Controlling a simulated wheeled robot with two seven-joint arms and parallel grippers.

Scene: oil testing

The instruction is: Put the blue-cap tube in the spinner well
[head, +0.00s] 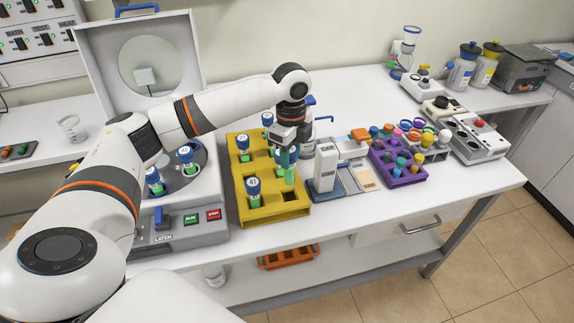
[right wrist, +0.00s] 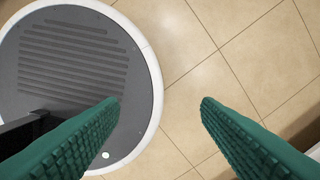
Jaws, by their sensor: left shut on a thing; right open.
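Other blue-cap tubes (head: 253,188) stand in the rack. The spinner (head: 183,232) is at the left with its lid (head: 150,65) raised. My right gripper (right wrist: 160,105) is open and empty above the floor.
A scale-like device (head: 326,168) stands right of the rack. A purple rack (head: 398,170) with colored caps and several instruments (head: 478,137) are farther right. An orange rack (head: 288,257) is on the lower shelf. The table's front right is clear.

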